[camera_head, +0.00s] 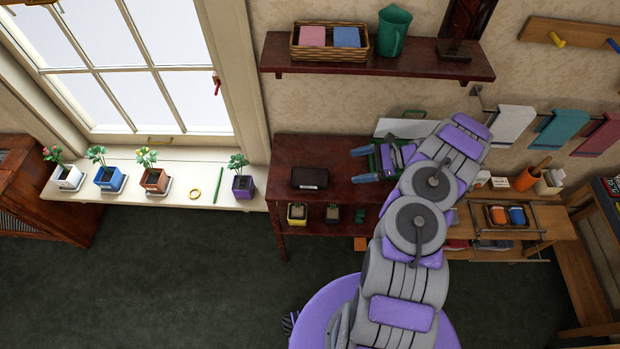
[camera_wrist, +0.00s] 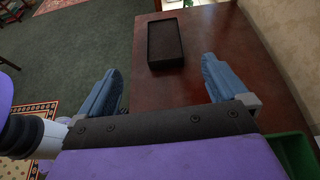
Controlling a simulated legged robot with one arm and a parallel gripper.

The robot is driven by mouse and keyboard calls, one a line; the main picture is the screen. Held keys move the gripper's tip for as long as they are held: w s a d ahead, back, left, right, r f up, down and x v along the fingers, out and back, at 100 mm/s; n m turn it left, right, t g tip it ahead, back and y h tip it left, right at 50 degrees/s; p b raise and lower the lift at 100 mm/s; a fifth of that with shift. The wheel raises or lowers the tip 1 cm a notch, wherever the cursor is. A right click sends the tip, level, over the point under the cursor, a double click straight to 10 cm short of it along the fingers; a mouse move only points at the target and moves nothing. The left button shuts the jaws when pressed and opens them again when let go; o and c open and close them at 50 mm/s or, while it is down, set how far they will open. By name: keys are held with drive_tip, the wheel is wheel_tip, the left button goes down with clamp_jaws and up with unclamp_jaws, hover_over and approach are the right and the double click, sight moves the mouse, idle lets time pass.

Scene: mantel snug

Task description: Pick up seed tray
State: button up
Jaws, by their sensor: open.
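The seed tray looks to be the black rectangular tray (camera_head: 309,178) on top of the dark red-brown table (camera_head: 290,150), left of my gripper in the head view. In the wrist view the black tray (camera_wrist: 165,44) lies flat beyond my fingers, between their lines. My gripper (camera_head: 361,166) is open with its blue fingers pointing left towards the tray, and a gap lies between them and it. In the wrist view my gripper (camera_wrist: 161,68) is empty, with one finger on each side. My arm hides part of the table's right end.
A green container (camera_head: 378,160) stands beside my gripper at the table's right, also at the wrist view's lower right (camera_wrist: 295,152). Potted plants (camera_head: 154,180) line the windowsill on the left. A wall shelf (camera_head: 360,66) hangs above. The tabletop around the tray is clear.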

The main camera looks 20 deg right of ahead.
drive_tip(key=shift+s+d+f+m, duration=0.1)
drive_tip(key=shift+d+f+m, duration=0.25)
drive_tip(key=shift+f, duration=0.4)
drive_tip(key=b, duration=0.2)
approach(313, 176)
drive_tip(key=x, duration=0.4)
drive_tip(key=shift+s, duration=0.15)
drive_tip(key=b+x, duration=0.1)
drive_tip(key=x, duration=0.4)
drive_tip(key=shift+w+a+f+b, duration=0.2)
drive_tip(key=shift+w+a+b, duration=0.1)
drive_tip(key=shift+w+a, duration=0.1)
drive_tip(key=c, duration=1)
